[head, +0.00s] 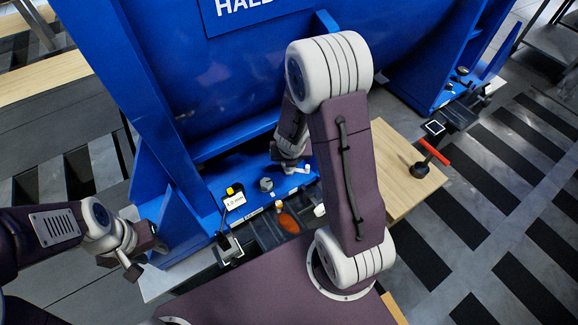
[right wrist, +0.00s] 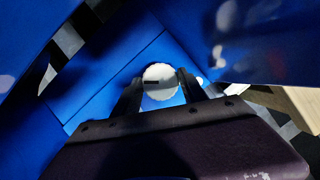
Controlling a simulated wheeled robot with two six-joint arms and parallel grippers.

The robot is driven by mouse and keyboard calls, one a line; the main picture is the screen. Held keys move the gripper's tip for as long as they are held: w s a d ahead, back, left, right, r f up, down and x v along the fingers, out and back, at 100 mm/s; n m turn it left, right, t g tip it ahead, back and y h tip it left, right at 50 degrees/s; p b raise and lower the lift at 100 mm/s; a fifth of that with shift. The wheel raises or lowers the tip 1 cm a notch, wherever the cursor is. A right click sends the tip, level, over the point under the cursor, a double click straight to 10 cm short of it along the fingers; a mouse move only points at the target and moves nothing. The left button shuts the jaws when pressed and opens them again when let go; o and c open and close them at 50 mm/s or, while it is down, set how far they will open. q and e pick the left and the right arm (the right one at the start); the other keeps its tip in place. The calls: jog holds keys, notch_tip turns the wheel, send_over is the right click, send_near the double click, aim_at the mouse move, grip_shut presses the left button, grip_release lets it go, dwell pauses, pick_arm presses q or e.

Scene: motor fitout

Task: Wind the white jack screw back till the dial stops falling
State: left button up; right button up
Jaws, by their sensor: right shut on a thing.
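The white jack screw (right wrist: 161,80) shows its round, ridged head with a dark slot in the right wrist view. My right gripper (right wrist: 160,88) is shut on it, one finger on each side. In the head view the right gripper (head: 291,155) is low against the blue base, and the screw is mostly hidden there. A small white readout with a yellow top (head: 234,200) stands on the blue foot; its figures are too small to read surely. My left gripper (head: 143,262) is open and empty, left of the blue frame.
The large blue motor housing (head: 230,75) fills the back. An orange object (head: 288,221) and a grey bolt head (head: 266,184) are near the readout.

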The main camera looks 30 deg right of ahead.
jog(key=n+b, duration=0.1)
jog(key=n+y+b, duration=0.1)
jog(key=shift+d+f+n+t, duration=0.15)
jog(key=shift+n+t, duration=0.15)
jog(key=shift+r+n+y+b, duration=0.2)
jog(key=shift+n+y+b, duration=0.55)
jog(key=shift+n, duration=0.75)
jog(key=o, duration=1.4)
jog(key=shift+c, duration=0.2)
jog(key=shift+r, duration=0.1)
jog(key=p+v, duration=0.6)
jog(key=v, duration=0.3)
jog(key=shift+p, duration=0.4)
